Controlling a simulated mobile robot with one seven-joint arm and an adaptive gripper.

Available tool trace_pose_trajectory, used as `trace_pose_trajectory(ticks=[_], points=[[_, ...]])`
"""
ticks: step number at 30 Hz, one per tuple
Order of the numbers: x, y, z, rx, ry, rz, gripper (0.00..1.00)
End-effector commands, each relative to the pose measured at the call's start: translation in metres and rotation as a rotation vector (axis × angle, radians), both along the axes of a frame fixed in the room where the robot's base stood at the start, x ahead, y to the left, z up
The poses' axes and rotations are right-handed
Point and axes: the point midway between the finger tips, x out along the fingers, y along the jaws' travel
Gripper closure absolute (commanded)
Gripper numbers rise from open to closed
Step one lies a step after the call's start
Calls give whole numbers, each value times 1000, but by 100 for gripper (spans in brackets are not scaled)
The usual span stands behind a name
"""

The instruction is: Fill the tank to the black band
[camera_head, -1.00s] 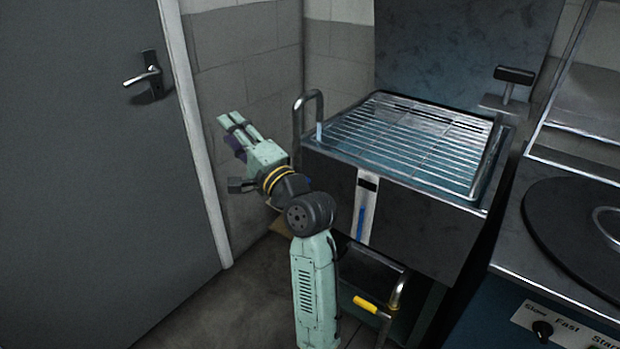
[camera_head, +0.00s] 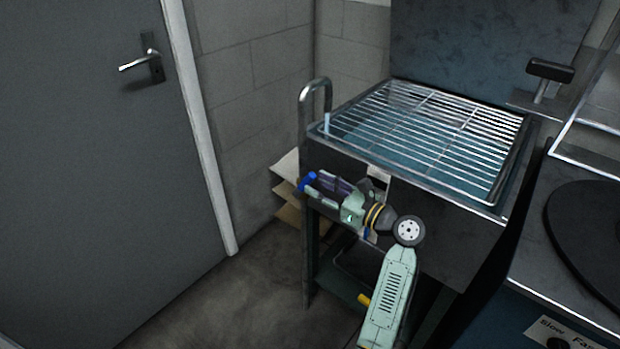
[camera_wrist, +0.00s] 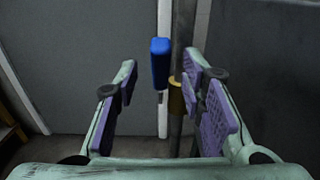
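The metal tank (camera_head: 440,222) has a wire rack on top and bluish water under it. A bent spout (camera_head: 316,88) stands at its left corner, with a pale blue stretch below its mouth that looks like running water. The white gauge strip (camera_head: 378,171) on the front is mostly hidden by my arm; its black band and level are not clear. A blue valve handle (camera_head: 308,181) is beside the tank's left front; it also shows in the wrist view (camera_wrist: 160,62). My gripper (camera_head: 320,189) is open, with the handle ahead between its purple-padded fingers (camera_wrist: 160,80), apparently untouched.
A pipe with a brass fitting (camera_wrist: 177,97) runs just right of the handle. A yellow-gripped lever (camera_head: 364,299) sits low under the tank. A grey door (camera_head: 90,190) is at left, a dark round plate (camera_head: 595,240) at right. Floor before the door is clear.

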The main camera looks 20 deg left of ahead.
Motion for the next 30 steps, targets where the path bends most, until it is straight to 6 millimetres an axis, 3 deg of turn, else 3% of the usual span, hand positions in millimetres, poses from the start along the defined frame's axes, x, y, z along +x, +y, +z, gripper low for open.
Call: trace_pose_trajectory(ticks=[7, 18, 30], points=[[11, 30, 0, 0, 0, 0, 63], [13, 35, 0, -1, -2, -1, 63], [13, 35, 0, -1, -2, -1, 90]])
